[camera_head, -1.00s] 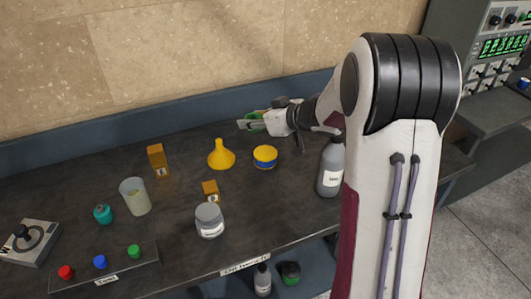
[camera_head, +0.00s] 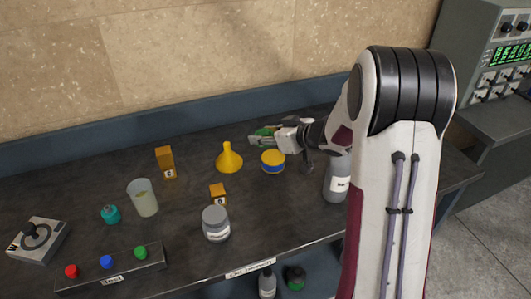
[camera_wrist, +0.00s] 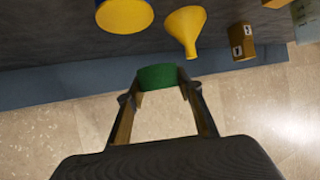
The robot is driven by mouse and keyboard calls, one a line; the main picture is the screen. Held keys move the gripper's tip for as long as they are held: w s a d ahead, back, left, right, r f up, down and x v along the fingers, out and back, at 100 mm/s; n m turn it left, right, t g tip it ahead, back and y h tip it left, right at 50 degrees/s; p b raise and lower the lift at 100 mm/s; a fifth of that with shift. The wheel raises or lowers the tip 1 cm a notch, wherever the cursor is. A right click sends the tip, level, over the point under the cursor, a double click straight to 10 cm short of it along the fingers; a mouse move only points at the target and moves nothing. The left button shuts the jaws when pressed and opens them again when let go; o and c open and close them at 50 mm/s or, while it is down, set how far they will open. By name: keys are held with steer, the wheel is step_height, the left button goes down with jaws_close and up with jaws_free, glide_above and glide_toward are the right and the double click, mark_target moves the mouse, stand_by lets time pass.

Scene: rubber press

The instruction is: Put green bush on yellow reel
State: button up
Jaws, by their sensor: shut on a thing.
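The green bush (camera_wrist: 157,77) is a short green cylinder held between the two fingertips of my gripper (camera_wrist: 158,88) in the wrist view. In the head view the bush (camera_head: 264,131) is partly hidden by my gripper (camera_head: 262,137). The yellow reel (camera_head: 272,161) is a short yellow cylinder with a blue band, upright on the bench right of the funnel. It also shows, cut by the top edge, in the wrist view (camera_wrist: 126,16). My gripper is above and behind the reel, and the bush is apart from it.
A yellow funnel (camera_head: 229,158) stands just left of the reel. A grey bottle (camera_head: 337,183) stands to the right by my arm. Orange boxes (camera_head: 165,160), a beaker (camera_head: 144,198), a grey jar (camera_head: 215,222) and a button panel (camera_head: 110,270) lie further left and forward.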

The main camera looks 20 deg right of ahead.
mark_target(264, 159)
steer(key=shift+f, duration=1.4)
steer(key=shift+f, duration=0.1)
steer(key=shift+f, duration=1.8)
steer(key=shift+f, duration=0.1)
steer(key=o, duration=0.9)
